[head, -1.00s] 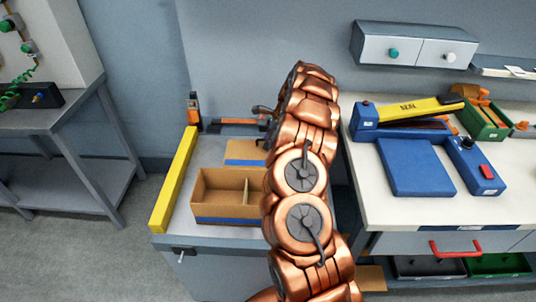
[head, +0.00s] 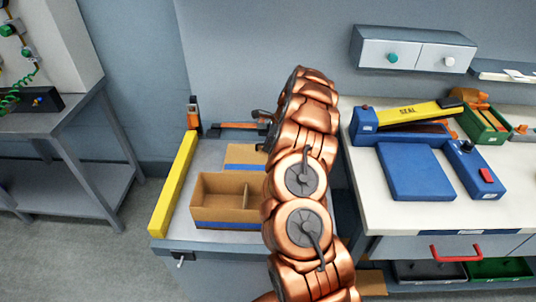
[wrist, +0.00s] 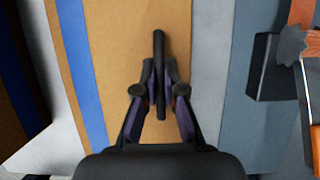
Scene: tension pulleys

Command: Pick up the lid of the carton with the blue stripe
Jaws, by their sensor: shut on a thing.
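The open carton (head: 218,214) is brown with a blue stripe along its lower front and an inner divider; it stands on the grey bench. Its lid (head: 243,153), a flat brown panel with a blue stripe, is behind the carton, partly hidden by my arm. In the wrist view the lid (wrist: 115,50) lies under my gripper (wrist: 159,95), its blue stripe to the left. The fingers are shut on a dark upright bar over the lid, which looks like its handle. In the head view my arm hides most of the gripper. I cannot tell whether the lid is clear of the bench.
A yellow bar (head: 174,185) edges the bench (head: 205,243) on the left. An orange and black tool (head: 235,127) is at the back. A white table on the right holds a blue sealer (head: 415,171) and a green bin (head: 484,122).

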